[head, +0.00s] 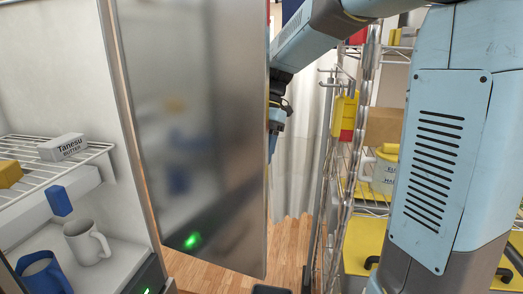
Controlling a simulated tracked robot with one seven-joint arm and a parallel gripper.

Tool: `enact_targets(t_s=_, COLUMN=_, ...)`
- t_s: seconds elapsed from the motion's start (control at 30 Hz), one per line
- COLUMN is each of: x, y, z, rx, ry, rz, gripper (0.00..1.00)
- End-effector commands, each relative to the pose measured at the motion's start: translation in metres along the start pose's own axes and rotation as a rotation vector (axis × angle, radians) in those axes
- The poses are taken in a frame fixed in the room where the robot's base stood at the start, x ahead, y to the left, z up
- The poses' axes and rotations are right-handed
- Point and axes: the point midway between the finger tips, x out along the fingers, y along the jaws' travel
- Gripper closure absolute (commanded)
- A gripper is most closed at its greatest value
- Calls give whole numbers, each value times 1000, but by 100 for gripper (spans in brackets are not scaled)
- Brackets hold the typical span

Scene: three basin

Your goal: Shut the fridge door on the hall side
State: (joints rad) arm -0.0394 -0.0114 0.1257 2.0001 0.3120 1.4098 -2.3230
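The fridge door (195,130) stands open, a tall steel panel reaching out to the right of the fridge's white interior (65,75). A green glow shows low on its face. My gripper (276,122) is at the door's right edge, partly behind it. Its fingertips are hidden, so I cannot tell whether it is open or touching the door. Inside the fridge are a wire shelf with a butter pack (62,147) and a yellow block (9,174), a blue block (60,201), a white mug (87,242) and a blue mug (42,273).
A wire rack (372,200) stands to the right, holding a cardboard box (384,126), a white canister (384,173) and yellow items. A pale curtain (296,150) hangs behind the door. Bare wooden floor (282,262) shows between door and rack; this gap is narrow.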

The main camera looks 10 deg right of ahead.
Motion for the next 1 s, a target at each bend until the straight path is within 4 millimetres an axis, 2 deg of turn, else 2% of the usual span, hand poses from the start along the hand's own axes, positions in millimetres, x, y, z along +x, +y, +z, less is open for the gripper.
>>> enact_targets(t_s=0.17, x=0, y=0, z=0, rx=0, ry=0, rz=0, gripper=50)
enact_targets(t_s=0.7, x=-1, y=-1, z=1, rx=2, ry=0, rz=0, gripper=100)
enact_targets(t_s=0.93, x=-1, y=-1, z=1, rx=2, ry=0, rz=-1, gripper=100)
enact_targets(t_s=0.97, x=-4, y=-10, z=8, rx=5, ry=0, rz=0, gripper=100)
enact_targets(t_s=1.0, x=-2, y=-7, z=5, rx=3, ry=0, rz=-2, gripper=100)
